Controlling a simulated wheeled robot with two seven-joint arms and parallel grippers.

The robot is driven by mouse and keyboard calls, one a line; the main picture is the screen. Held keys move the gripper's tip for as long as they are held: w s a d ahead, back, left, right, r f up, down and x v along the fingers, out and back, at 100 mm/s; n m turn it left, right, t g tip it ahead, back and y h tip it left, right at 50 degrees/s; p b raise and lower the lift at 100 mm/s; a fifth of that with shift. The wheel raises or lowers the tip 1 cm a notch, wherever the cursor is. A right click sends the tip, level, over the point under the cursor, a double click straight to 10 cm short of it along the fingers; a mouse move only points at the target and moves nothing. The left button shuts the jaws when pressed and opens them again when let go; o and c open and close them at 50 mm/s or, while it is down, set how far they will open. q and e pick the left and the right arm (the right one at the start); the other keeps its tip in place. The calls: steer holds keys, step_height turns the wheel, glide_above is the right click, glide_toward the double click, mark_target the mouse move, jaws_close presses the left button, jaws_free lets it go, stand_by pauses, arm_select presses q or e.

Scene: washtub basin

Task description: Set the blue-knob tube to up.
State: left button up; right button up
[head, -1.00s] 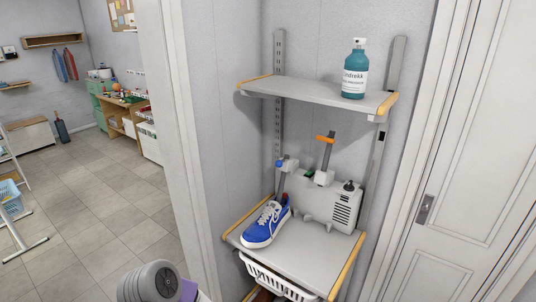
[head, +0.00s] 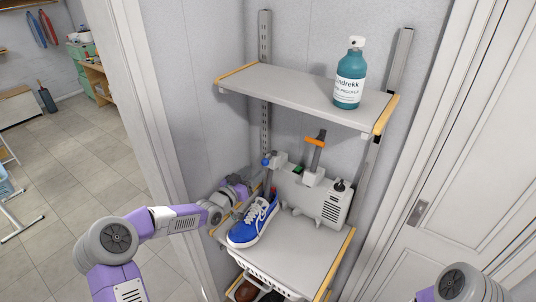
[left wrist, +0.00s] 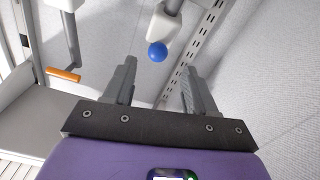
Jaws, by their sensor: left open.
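A pale grey machine (head: 312,199) stands on the lower shelf. At its left, a white joint block carries a blue knob (head: 266,161); no tube stands up above this block, and the tube's lower run is partly hidden. The other tube, with an orange tip (head: 315,141), points up. My left gripper (head: 247,187) is left of the machine, just below the blue knob. In the left wrist view the open jaws (left wrist: 161,70) face the blue knob (left wrist: 157,51), which shows between and beyond the fingertips, apparently untouched. My right gripper is out of view.
A blue shoe (head: 254,220) lies on the lower shelf (head: 302,244), close to my left forearm. An upper shelf (head: 290,92) with a teal bottle (head: 349,78) hangs above the machine. A white basket (head: 262,274) is below. Walls close in behind and left.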

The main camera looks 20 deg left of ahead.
mark_target(263, 164)
arm_select(q)
steer(key=shift+w+d+r, duration=0.1)
steer(key=shift+w+d, duration=0.25)
steer(key=shift+w, duration=0.3)
steer(key=shift+p+x, duration=0.5)
steer(key=shift+x, duration=2.15)
steer(key=shift+c, duration=0.5)
jaws_close()
